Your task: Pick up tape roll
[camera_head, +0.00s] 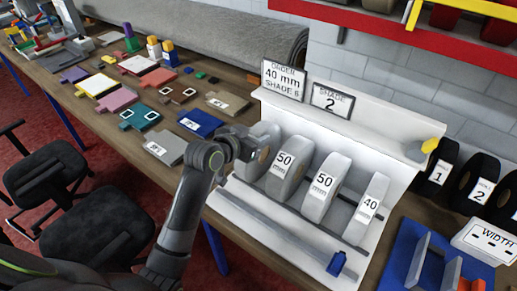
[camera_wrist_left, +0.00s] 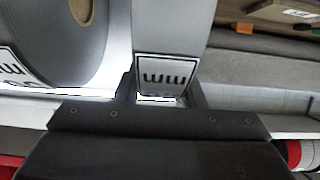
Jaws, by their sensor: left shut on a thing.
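Several light grey tape rolls stand upright in a white rack (camera_head: 400,150). Two are labelled 50 mm, one (camera_head: 290,152) left of the other (camera_head: 328,177), and a narrower roll (camera_head: 373,195) at the right is labelled 40. My left gripper (camera_head: 246,148) is at the leftmost tape roll (camera_head: 265,137), whose label is hidden by the gripper. In the left wrist view, the gripper (camera_wrist_left: 162,95) is shut on this grey roll (camera_wrist_left: 168,30), around its label ending in mm. Another roll (camera_wrist_left: 40,40) is close beside it. My right gripper is not in view.
Signs on the rack read "order 40 mm shade 6" (camera_head: 284,79) and "shade 2" (camera_head: 331,99). Black numbered rolls (camera_head: 440,168) and a blue fixture (camera_head: 402,262) are at the right. Coloured sample pieces (camera_head: 198,123) lie left. A rolled grey rug (camera_head: 220,35) lies behind.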

